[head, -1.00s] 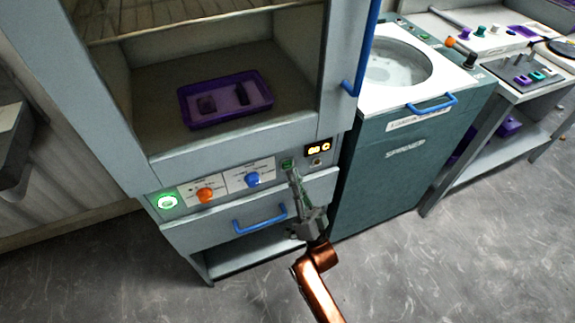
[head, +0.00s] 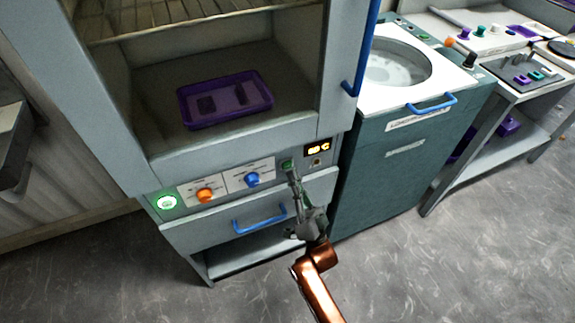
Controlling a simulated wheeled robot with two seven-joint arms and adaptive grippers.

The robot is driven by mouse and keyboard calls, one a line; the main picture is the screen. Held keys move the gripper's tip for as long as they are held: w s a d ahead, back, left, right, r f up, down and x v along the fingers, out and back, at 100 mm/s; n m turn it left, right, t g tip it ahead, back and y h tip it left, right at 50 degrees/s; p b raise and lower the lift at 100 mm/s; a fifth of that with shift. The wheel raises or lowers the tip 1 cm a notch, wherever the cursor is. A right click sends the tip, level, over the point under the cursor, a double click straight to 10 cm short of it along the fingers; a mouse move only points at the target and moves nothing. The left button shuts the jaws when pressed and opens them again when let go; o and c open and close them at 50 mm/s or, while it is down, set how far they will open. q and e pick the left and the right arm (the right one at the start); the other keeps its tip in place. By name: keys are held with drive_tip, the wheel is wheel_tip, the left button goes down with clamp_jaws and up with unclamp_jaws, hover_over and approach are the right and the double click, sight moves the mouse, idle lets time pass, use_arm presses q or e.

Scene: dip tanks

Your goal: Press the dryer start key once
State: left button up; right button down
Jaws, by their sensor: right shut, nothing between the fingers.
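The dryer (head: 235,146) is a grey-blue cabinet with an open front. Its control panel carries a lit green round key (head: 167,202) at the left, an orange knob (head: 205,195), a blue knob (head: 252,179), a small green key (head: 287,165) and a lit amber display (head: 318,148). My right gripper (head: 293,175) is shut and empty, with its tips at or just below the small green key. I cannot tell whether they touch it. The key labels are too small to read. My left gripper is not in view.
A purple tray (head: 226,120) lies inside the dryer. A blue drawer handle (head: 259,219) sits below the panel, left of my gripper. A teal spinner cabinet (head: 395,175) stands close on the right. A bench (head: 480,167) with knobs is farther right.

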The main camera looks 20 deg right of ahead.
drive_tip(key=shift+w, duration=0.15)
drive_tip(key=shift+w, duration=0.25)
